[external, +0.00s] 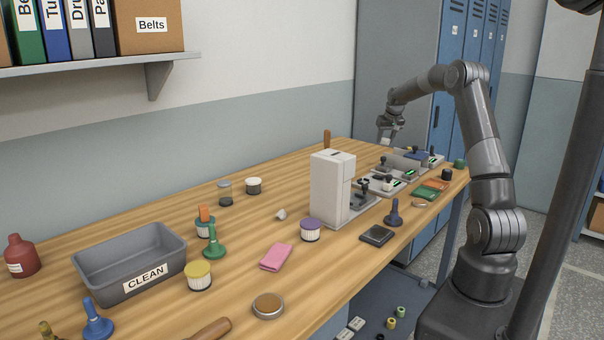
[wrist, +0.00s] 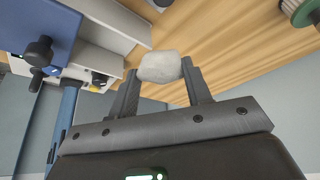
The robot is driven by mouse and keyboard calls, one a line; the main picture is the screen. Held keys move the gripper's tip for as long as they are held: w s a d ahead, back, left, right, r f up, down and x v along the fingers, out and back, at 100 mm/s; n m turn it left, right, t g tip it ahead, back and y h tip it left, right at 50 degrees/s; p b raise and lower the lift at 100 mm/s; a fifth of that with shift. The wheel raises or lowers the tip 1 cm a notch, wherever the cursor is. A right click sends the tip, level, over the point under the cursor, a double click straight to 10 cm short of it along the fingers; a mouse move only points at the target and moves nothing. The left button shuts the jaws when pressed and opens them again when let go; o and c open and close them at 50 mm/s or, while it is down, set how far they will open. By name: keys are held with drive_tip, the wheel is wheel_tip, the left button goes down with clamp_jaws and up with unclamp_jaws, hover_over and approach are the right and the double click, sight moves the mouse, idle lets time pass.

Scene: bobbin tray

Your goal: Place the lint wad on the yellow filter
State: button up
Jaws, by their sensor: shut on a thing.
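A pale grey, lumpy wad, which looks like the lint wad (wrist: 160,66), is held between the fingertips of my gripper (wrist: 158,76) in the wrist view. In the external view my gripper (external: 387,138) is at the far right end of the bench, above the grey trays; the wad is too small to make out clearly there. The yellow filter (external: 199,275), a short white pleated cylinder with a yellow top, stands upright at the near left of the bench, far from my gripper. Nothing shows on its top.
A grey CLEAN bin (external: 130,265) stands left of the yellow filter. A green plunger-like tool (external: 214,243), pink cloth (external: 277,257) and purple-topped filter (external: 310,230) stand around it. A tall white machine (external: 331,190) stands between my gripper and the filter.

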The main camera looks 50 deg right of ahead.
drive_tip(key=shift+a, duration=0.1)
drive_tip(key=w+a+r+n+y, duration=0.15)
drive_tip(key=w+a, duration=0.35)
drive_tip(key=a, duration=0.6)
drive_tip(key=w+a+n, duration=0.3)
drive_tip(key=w+a, duration=0.3)
drive_tip(key=a, duration=0.6)
drive_tip(key=w+a+r+n+y, duration=0.15)
drive_tip(key=a+n, duration=0.25)
drive_tip(key=a, duration=1.9)
drive_tip(key=n+y, duration=0.3)
drive_tip(key=n, duration=0.5)
hover_over(193, 268)
drive_tip(key=d, duration=0.2)
drive_tip(key=shift+m+g, duration=0.25)
drive_tip(key=shift+g, duration=0.05)
drive_tip(key=f, duration=0.2)
drive_tip(key=s+f, duration=0.1)
drive_tip(key=f, duration=0.1)
drive_tip(key=shift+f, duration=0.15)
drive_tip(key=shift+a+f, duration=0.3)
drive_tip(key=shift+a, duration=0.15)
drive_tip(key=shift+f, duration=1.95)
